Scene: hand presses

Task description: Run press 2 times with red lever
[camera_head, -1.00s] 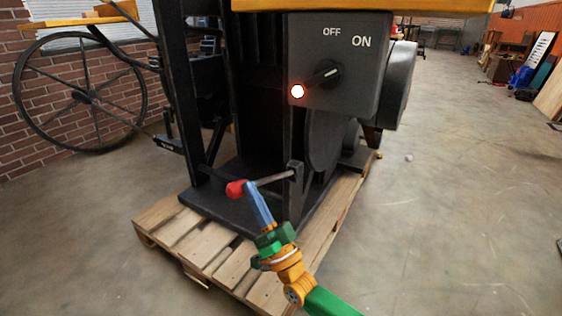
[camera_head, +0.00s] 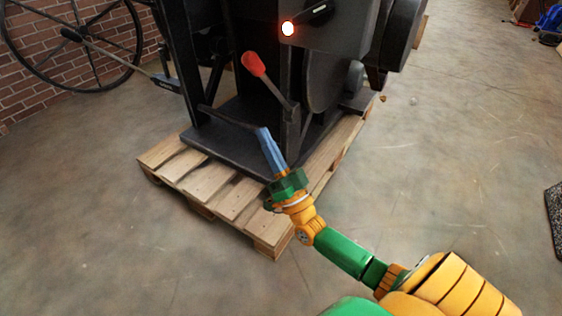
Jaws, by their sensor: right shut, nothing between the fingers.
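The black press (camera_head: 215,140) stands on a wooden pallet. Its red lever (camera_head: 254,64) is a dark rod with a red grip, tilted up and to the left from its pivot. My right gripper (camera_head: 263,132) has blue fingers, is shut and empty, and is below the red grip, apart from it in the picture. The switch knob (camera_head: 317,12) is at the top of the view on the dark control box, with a lit red-white lamp (camera_head: 288,29) beside it. The knob's labels are out of view. My left gripper is not in view.
The wooden pallet (camera_head: 208,184) sticks out in front of the press. A large spoked wheel (camera_head: 68,33) stands at the left by a brick wall. The concrete floor (camera_head: 450,130) at the right is mostly clear, with a dark mat (camera_head: 555,215) at the right edge.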

